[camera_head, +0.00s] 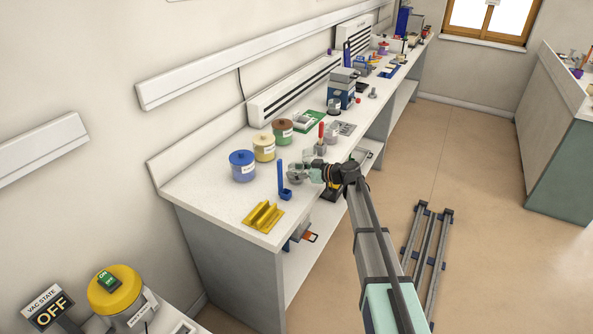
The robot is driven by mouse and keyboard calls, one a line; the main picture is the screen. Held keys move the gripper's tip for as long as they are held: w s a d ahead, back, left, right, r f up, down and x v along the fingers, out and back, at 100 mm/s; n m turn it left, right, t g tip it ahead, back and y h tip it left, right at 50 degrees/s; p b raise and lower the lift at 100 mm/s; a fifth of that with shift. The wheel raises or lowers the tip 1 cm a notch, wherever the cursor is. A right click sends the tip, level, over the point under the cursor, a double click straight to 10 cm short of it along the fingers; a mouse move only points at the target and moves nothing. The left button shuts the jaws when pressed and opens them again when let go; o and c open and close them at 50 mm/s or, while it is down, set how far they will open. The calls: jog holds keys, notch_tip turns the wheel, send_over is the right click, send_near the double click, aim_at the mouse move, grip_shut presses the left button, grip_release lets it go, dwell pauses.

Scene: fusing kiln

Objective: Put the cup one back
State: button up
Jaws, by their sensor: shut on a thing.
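My gripper (300,173) is over the front part of the long white bench, right beside a small blue holder (284,192) with an upright post. It is shut on a small greyish thing at its fingertips, which may be the cup; it is too small and too much covered by the fingers to make out its shape or any label. I cannot tell whether it touches the bench. A yellow slotted rack (263,217) lies on the bench at the near end, in front of the blue holder.
Blue (242,166), yellow (264,147) and brown-lidded green (283,132) jars stand behind my gripper. A red-handled tool (321,135) stands upright close by. A blue machine (342,88) is farther along. Bare bench top (210,190) lies left of the yellow rack.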

jog(key=o, duration=1.2)
jog(key=shift+c, duration=0.2)
jog(key=shift+r, duration=0.1)
